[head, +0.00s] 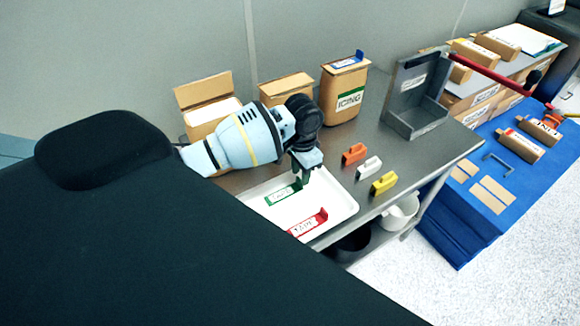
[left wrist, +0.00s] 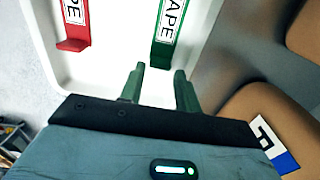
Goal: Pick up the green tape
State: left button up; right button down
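The green tape (head: 283,195), a green strip with a white "TAPE" label and an upturned end, lies in a white tray (head: 343,200) on the metal table. It also shows at the top of the left wrist view (left wrist: 171,35). A red tape (head: 308,224) lies in the same tray, nearer the front; it is left of the green one in the left wrist view (left wrist: 73,25). My left gripper (head: 304,175) is above the tray by the green tape's upturned end. Its two dark green fingers (left wrist: 160,82) are apart, with the tape's end just beyond them. My right gripper is not in view.
Orange (head: 354,153), white (head: 369,167) and yellow (head: 384,183) handled pieces stand right of the tray. Behind are an icing bag (head: 343,90), open cardboard boxes (head: 208,103) and a grey metal stand (head: 412,118).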

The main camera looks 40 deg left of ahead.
pick_arm(q)
jog(key=shift+f, duration=1.45)
jog(key=shift+c, duration=0.3)
jog(key=c, duration=0.5)
jog(key=shift+c, duration=0.2)
jog(key=shift+r, duration=0.15)
jog(key=shift+r, duration=0.5)
notch_tip(320, 180, up, 2)
jog(key=shift+w+r, duration=0.1)
jog(key=shift+r, duration=0.05)
jog(key=s+d, duration=0.1)
jog(key=d, duration=0.4)
jog(key=s+d+r, duration=0.1)
jog(key=s+d, duration=0.1)
jog(key=d, duration=0.3)
jog(key=s+d, duration=0.1)
jog(key=d, duration=0.4)
jog(key=shift+s+d+r, duration=0.2)
jog(key=shift+s+r, duration=0.05)
jog(key=shift+s, duration=0.15)
